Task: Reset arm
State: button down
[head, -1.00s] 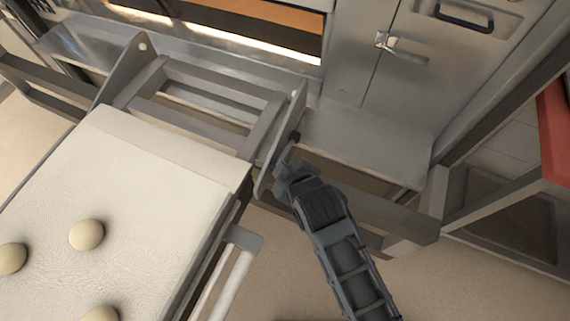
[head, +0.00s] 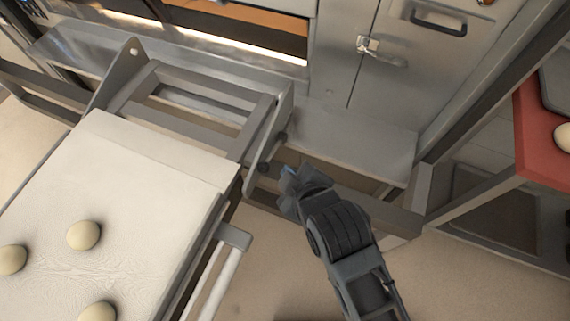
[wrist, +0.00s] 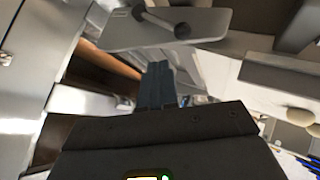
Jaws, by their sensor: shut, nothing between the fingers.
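My gripper (head: 290,182) is shut and empty at the end of my dark arm, right of the middle in the head view. It is just right of the upright metal side plate (head: 272,140) of the loader frame, which has a dark knob on it. A small gap seems to lie between the gripper and the plate. In the wrist view the closed fingers (wrist: 157,85) point ahead, below a grey plate with a rod (wrist: 165,27).
A pale loader board (head: 140,190) with several dough balls lies at the left. The oven's steel door (head: 395,60) stands behind. A red surface (head: 545,130) is at the right edge. Floor shows in front, around my arm.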

jog(key=shift+v, duration=0.75)
jog(key=shift+s, duration=0.1)
jog(key=s+d+r+m+t+h, duration=0.1)
jog(key=s+d+r+m+t, duration=0.15)
jog(key=s+d+m, duration=0.5)
jog(key=s+d+r+m+t+h, duration=0.2)
jog(key=s+d+r+m, duration=0.15)
jog(key=s+d, duration=0.8)
jog(key=s+d+r+m+t+h, duration=0.1)
jog(key=s+d+r+m, duration=0.1)
jog(key=s+r, duration=0.6)
jog(key=shift+r, duration=0.6)
jog(key=shift+s+d+t, duration=0.1)
jog(key=shift+t, duration=0.15)
